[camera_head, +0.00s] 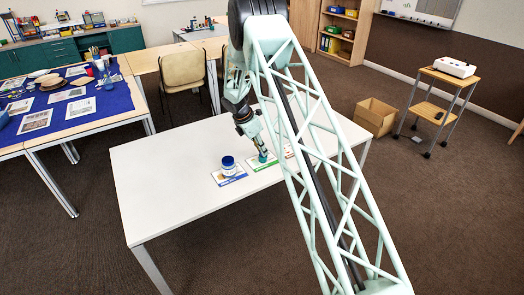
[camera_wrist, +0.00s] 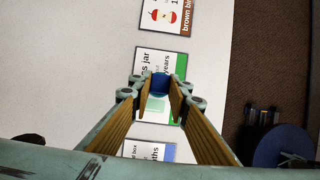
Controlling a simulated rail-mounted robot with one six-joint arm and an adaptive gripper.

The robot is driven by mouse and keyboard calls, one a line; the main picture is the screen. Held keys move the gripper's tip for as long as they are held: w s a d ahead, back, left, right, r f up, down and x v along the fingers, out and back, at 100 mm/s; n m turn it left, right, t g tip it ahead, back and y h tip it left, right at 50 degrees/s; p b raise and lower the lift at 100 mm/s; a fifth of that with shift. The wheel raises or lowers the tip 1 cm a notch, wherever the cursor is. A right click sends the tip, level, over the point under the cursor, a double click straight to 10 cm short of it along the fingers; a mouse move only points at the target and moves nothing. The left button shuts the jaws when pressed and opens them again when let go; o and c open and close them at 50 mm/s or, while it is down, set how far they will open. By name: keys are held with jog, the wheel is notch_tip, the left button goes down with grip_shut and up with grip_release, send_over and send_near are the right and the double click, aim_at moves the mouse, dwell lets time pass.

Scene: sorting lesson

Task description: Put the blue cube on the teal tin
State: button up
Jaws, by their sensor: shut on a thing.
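My gripper (camera_wrist: 161,88) is shut on the blue cube (camera_wrist: 160,83), which shows as a small blue patch between the fingertips. In the head view my gripper (camera_head: 262,151) points down over the green-edged card (camera_head: 254,167). A small teal shape (camera_head: 263,158) shows right under the fingertips there and looks like the teal tin, largely hidden. I cannot tell whether the cube touches it. The green-edged card (camera_wrist: 143,63) lies behind the fingers in the wrist view.
A white jar with a dark blue lid (camera_head: 228,167) stands on a blue-edged card (camera_head: 237,179), left of my gripper. A brown-edged card (camera_wrist: 168,17) lies on the white table (camera_head: 165,180). The table's left part is clear. A cardboard box (camera_head: 375,117) stands on the floor.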

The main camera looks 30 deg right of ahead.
jog(key=shift+f, duration=0.1)
jog(key=o, duration=0.7)
jog(key=p+v, duration=0.1)
jog(key=v, duration=1.1)
dwell(0.6)
